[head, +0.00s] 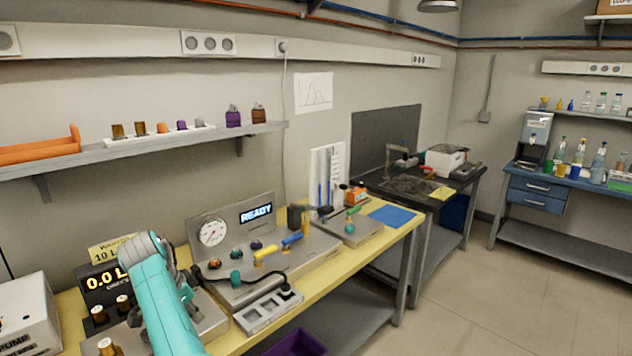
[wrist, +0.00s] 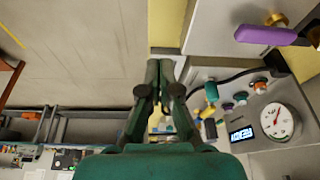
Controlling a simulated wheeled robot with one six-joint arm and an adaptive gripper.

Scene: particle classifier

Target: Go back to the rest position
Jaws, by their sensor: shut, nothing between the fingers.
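My teal arm (head: 165,295) rises at the lower left of the head view, in front of the yellow-topped bench. The fingers of my gripper do not show clearly in that view. In the wrist view my gripper (wrist: 161,70) is shut and empty, its dark green fingers close together at the picture's middle. No object touches the fingers. The classifier panel, with its round gauge (head: 212,232) and a display reading READY (head: 256,214), stands to the right of my arm. The panel's gauge (wrist: 277,121) also shows in the wrist view, right of the fingers.
A yellow lever (head: 266,252), a blue lever (head: 292,240) and knobs stand out from the machine. A grey slotted tray (head: 268,312) lies at the bench's front edge, a purple bin (head: 300,343) below. A shelf (head: 150,146) runs above. Open floor (head: 480,300) lies to the right.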

